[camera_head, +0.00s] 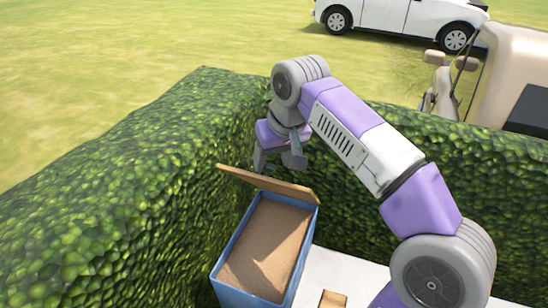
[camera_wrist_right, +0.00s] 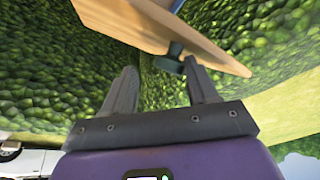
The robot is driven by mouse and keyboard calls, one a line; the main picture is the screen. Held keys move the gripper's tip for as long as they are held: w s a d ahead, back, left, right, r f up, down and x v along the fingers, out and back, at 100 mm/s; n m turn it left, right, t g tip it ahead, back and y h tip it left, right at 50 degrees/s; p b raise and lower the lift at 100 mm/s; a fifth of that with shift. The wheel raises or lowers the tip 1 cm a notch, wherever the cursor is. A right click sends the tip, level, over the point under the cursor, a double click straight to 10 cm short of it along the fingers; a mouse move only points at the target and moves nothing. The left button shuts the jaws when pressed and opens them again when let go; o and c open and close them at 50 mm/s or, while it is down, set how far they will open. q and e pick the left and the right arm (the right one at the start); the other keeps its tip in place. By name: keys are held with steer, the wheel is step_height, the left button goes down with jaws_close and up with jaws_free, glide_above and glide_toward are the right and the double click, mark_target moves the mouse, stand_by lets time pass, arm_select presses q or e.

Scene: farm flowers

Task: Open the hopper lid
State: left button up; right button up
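The hopper is a blue-rimmed box (camera_head: 303,237) at the bottom centre of the head view, with a brown surface inside. Its wooden lid (camera_head: 268,185) stands raised and tilted at the far edge, so the top is uncovered. My right gripper (camera_head: 277,163) is just behind the lid, fingers pointing down. In the right wrist view, the lid (camera_wrist_right: 160,25) shows at the top with a small dark knob (camera_wrist_right: 176,55) on it. The gripper's fingers (camera_wrist_right: 160,72) are spread, the knob just beyond and between their tips, with no grip on it. My left gripper is out of view.
A leafy hedge (camera_head: 110,215) runs close along the left and behind the hopper. A white surface (camera_head: 345,272) with a small wooden block (camera_head: 332,299) lies to its right. A white car (camera_head: 400,14) and a beige vehicle (camera_head: 510,75) stand beyond the hedge.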

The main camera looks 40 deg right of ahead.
steer(key=shift+r, duration=0.1)
steer(key=p+v, duration=0.1)
steer(key=v, duration=0.6)
steer(key=shift+r, duration=0.15)
stand_by(0.4)
